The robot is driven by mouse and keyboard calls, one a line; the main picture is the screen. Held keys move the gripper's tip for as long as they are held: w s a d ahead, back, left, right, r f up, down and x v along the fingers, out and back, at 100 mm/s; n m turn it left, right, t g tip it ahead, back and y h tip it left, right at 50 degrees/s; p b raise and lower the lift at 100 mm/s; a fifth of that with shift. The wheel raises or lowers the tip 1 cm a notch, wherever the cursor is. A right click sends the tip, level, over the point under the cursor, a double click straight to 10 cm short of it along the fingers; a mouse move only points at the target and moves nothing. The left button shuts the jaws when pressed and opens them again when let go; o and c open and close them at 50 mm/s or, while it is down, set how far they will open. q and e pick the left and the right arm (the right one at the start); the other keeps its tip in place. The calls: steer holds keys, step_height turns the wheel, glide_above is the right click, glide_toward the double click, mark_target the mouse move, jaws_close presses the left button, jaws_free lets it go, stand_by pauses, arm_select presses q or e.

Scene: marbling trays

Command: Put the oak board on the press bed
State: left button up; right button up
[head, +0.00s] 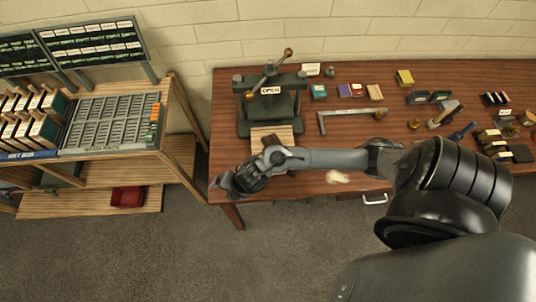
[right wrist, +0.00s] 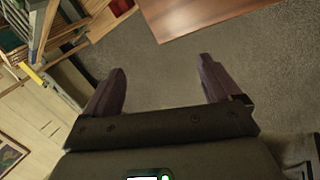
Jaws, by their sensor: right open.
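The press (head: 272,105) stands at the back left of the table with a sign reading OPEN on it. A pale wooden board (head: 272,136), which may be the oak board, lies flat at the press's front foot, partly hidden by my right arm; I cannot tell whether it rests on the bed or in front of it. My right gripper (head: 228,185) is at the table's left front edge, in front of the press. In the right wrist view its fingers (right wrist: 160,80) are apart with nothing between them, above the floor. My left gripper is in neither view.
A brown table (head: 345,133) carries a metal square (head: 348,113), small coloured boxes and several tools at the right. A wooden shelf (head: 185,120) with a grey slotted tray (head: 105,122) stands to the left. A red bin (head: 127,197) sits low there. Floor is open between.

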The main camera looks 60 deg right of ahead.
steer(key=s+d+r+m+g+h, duration=0.1)
steer(key=s+r+m, duration=0.3)
steer(key=s+m, duration=0.3)
steer(key=s+d+r+m+g, duration=0.1)
steer(key=s+r+m, duration=0.3)
steer(key=s+m, duration=0.3)
steer(key=m, duration=0.5)
steer(key=shift+d+h, duration=0.2)
steer(key=shift+h, duration=0.2)
